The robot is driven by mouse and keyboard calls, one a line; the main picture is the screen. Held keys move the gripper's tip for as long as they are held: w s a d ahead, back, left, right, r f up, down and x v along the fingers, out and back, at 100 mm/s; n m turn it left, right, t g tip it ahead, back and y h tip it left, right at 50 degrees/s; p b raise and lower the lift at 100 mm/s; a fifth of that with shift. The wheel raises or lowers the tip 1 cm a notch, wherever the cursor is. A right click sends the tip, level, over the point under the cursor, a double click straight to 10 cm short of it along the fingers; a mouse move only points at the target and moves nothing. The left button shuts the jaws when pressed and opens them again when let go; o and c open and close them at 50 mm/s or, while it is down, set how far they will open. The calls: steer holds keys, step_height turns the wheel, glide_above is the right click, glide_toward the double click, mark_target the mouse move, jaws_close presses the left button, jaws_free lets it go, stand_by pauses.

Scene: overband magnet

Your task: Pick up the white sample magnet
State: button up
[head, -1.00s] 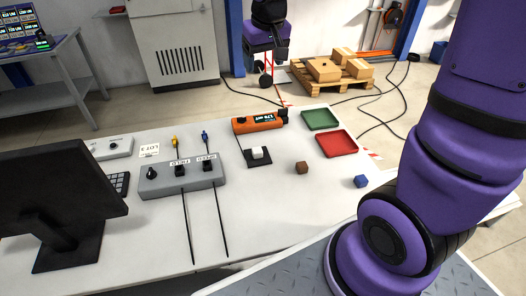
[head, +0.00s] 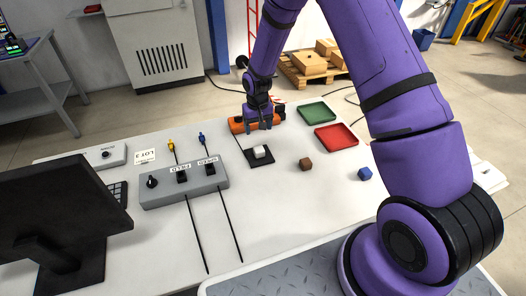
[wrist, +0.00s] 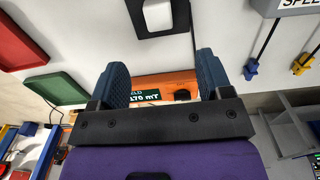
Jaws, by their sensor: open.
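The white sample magnet (head: 260,152) is a small white cube on a square black pad (head: 262,164) on the white table. In the wrist view the white cube (wrist: 158,14) shows at the top edge, partly cut off, on the black pad (wrist: 180,22). My gripper (head: 259,124) points down above the table, just behind the cube and in front of the orange meter. In the wrist view its two blue fingers (wrist: 163,72) are spread apart with nothing between them, and the cube lies beyond their tips.
The orange meter (head: 237,124) lies close behind my gripper. A green tray (head: 317,111) and a red tray (head: 336,137) are to the right. A brown cube (head: 306,164) and a blue cube (head: 364,174) sit apart. A grey control box (head: 184,187) stands left of the pad.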

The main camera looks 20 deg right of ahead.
mark_target(259, 149)
step_height(259, 149, down, 12)
steer(key=shift+d+r, duration=0.1)
stand_by(0.6)
steer(key=c, duration=1.1)
